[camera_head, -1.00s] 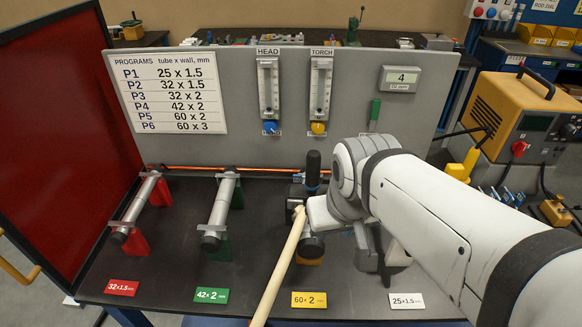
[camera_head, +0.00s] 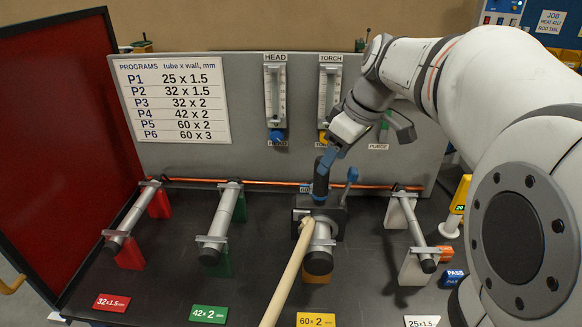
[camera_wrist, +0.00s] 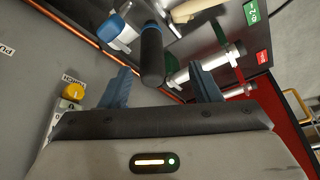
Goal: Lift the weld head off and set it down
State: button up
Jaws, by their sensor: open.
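The weld head (camera_head: 303,210) is a dark and grey block seated on the tube at the yellow-labelled 60 x 2 station. A thick tan hose (camera_head: 286,280) runs from it toward the front. Its upright dark handle (camera_head: 321,180) has a blue band and also shows in the wrist view (camera_wrist: 152,55). My gripper (camera_head: 330,157) is at the handle's upper part, coming from the upper right. In the wrist view my gripper's blue fingers (camera_wrist: 161,68) are apart, with the handle's end between them and gaps on both sides. A blue-tipped lever (camera_head: 351,175) stands right of the handle.
Tubes on red, green and white supports (camera_head: 415,235) stand on the dark bench either side. A grey panel (camera_head: 240,110) with two flowmeters rises close behind the gripper. A yellow marker (camera_head: 460,195) stands at right. Bare bench lies between the stations.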

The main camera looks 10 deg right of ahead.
jog(key=w+n, duration=0.1)
jog(key=w, duration=0.1)
send_over(320, 203)
jog(key=w, duration=0.1)
jog(key=f, duration=0.7)
jog(key=shift+w+p, duration=0.2)
jog(key=shift+p, duration=0.2)
jog(key=shift+c, duration=0.4)
grip_shut()
jog(key=shift+r, duration=0.1)
dwell(0.4)
